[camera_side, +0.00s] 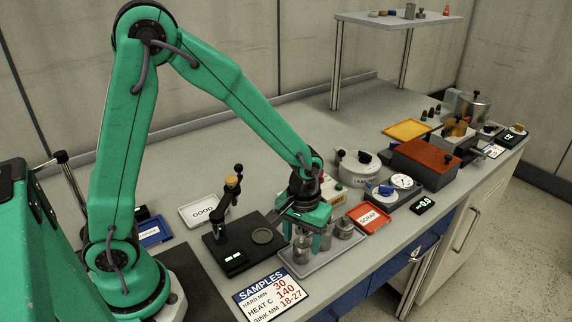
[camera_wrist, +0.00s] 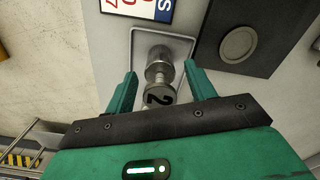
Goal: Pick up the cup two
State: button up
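Cup two, a grey metal cup with a black "2" on its top (camera_wrist: 160,95), shows in the wrist view between the fingers of my gripper (camera_wrist: 161,88). Gaps show on both sides of it, so the fingers are apart from it in that view. In the side view my gripper (camera_side: 306,232) points down over the grey tray (camera_side: 322,258) that holds the metal cups. One plain metal cup (camera_side: 301,250) stands at the tray's near left end and also shows beyond cup two in the wrist view (camera_wrist: 158,66). Another cup (camera_side: 345,228) stands at the right. My gripper partly hides the middle of the tray.
A black stand with a round plate (camera_side: 262,236) is close left of the tray. The red SCRAP tray (camera_side: 369,217) is close right, and the SAMPLES card (camera_side: 268,291) lies in front. A white GOOD tray (camera_side: 202,211) is farther left. The back middle of the bench is clear.

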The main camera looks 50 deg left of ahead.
jog(key=c, duration=1)
jog(key=shift+o, duration=0.2)
jog(key=shift+r, duration=0.15)
jog(key=shift+r, duration=0.85)
notch_tip(320, 180, up, 2)
jog(key=shift+r, duration=0.15)
jog(key=s+d+r, duration=0.6)
jog(key=s+d, duration=0.2)
jog(key=shift+d+r, duration=0.3)
jog(key=shift+r, duration=0.05)
jog(key=shift+r, duration=0.1)
jog(key=shift+r, duration=1.4)
jog(key=shift+w, duration=0.1)
